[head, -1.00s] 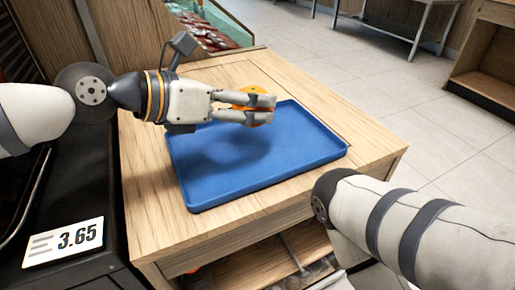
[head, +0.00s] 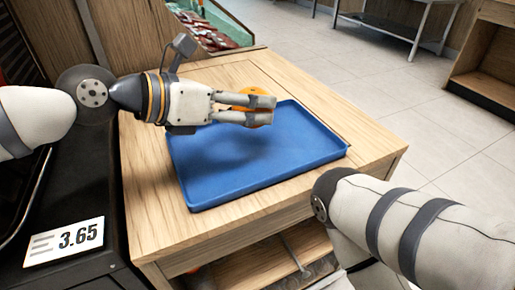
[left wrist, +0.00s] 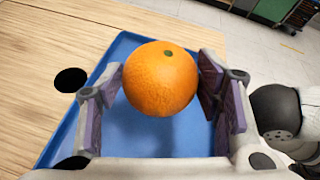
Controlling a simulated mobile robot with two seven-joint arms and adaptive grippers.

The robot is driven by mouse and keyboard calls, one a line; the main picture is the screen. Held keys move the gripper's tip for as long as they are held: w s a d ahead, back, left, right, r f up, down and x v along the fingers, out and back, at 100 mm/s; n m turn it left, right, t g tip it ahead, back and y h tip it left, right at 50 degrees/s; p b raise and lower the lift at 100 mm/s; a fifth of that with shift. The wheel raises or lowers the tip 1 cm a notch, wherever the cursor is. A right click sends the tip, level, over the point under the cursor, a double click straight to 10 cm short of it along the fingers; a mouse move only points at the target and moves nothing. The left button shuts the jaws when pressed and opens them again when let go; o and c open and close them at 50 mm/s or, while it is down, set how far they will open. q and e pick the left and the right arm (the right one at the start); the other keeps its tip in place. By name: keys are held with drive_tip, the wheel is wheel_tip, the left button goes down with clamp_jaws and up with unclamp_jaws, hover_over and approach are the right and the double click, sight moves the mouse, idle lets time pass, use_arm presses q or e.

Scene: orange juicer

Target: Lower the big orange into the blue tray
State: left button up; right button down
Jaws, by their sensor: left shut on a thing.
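The big orange (head: 250,90) is between the fingers of my left gripper (head: 273,110), partly hidden by them in the head view. In the left wrist view the orange (left wrist: 160,82) shows whole, with its stem spot near the top. My left gripper is shut on it, one pad on each side. The blue tray (head: 215,192) lies flat on the wooden table and looks empty. The orange is over the tray's far part; its height above the tray floor is hard to tell. My right gripper is out of view; only my right arm shows.
The wooden table (head: 150,205) has bare room around the tray. A dark counter with a price sign (head: 65,241) reading 3.65 stands at the left. My right arm is near the tray's front right corner.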

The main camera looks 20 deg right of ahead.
sight(253, 143)
use_arm(q)
drive_tip(key=shift+f+b, duration=1.2)
drive_tip(key=shift+f, duration=1.3)
idle(0.8)
drive_tip(key=o, duration=1.4)
drive_tip(key=shift+c, duration=0.2)
drive_tip(key=shift+a, duration=0.1)
